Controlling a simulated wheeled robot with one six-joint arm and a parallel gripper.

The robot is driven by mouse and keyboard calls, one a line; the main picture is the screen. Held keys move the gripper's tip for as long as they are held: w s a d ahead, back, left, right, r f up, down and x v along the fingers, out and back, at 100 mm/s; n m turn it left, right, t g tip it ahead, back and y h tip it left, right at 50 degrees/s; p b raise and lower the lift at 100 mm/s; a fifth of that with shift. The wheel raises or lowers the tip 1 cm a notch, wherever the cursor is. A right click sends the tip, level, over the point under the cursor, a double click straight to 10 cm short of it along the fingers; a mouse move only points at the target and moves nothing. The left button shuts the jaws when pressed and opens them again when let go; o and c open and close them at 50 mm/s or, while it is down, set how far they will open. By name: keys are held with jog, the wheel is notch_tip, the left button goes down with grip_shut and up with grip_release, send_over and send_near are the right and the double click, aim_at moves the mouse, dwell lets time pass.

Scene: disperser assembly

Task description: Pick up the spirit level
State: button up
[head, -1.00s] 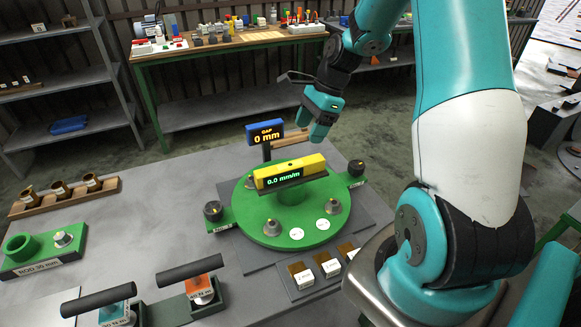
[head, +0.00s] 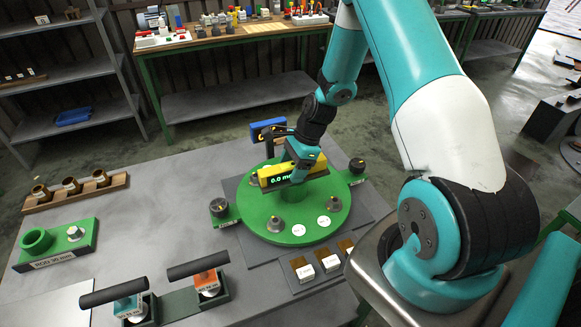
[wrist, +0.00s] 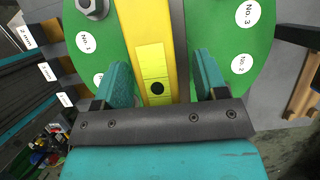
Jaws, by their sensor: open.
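The yellow spirit level (head: 270,179) lies across the raised centre of the round green plate (head: 330,226), its dark readout facing the front. My gripper (head: 300,172) is down over the level's middle to right part in the head view and hides some of it. In the wrist view the level (wrist: 155,50) runs up between the two teal fingers of my gripper (wrist: 157,85), with its bubble window near the fingertips. The fingers are open, one on each side of the level, with a gap on both sides.
A blue gap display (head: 262,129) stands behind the level, partly hidden by my arm. Dark knobs (head: 218,207) flank the plate. Two clamps with black handles (head: 198,263) stand at front left. A wooden rack (head: 75,194) of brass cups lies farther left.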

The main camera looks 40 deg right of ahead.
jog(key=c, duration=1.1)
grip_shut()
jog(key=shift+r, duration=0.1)
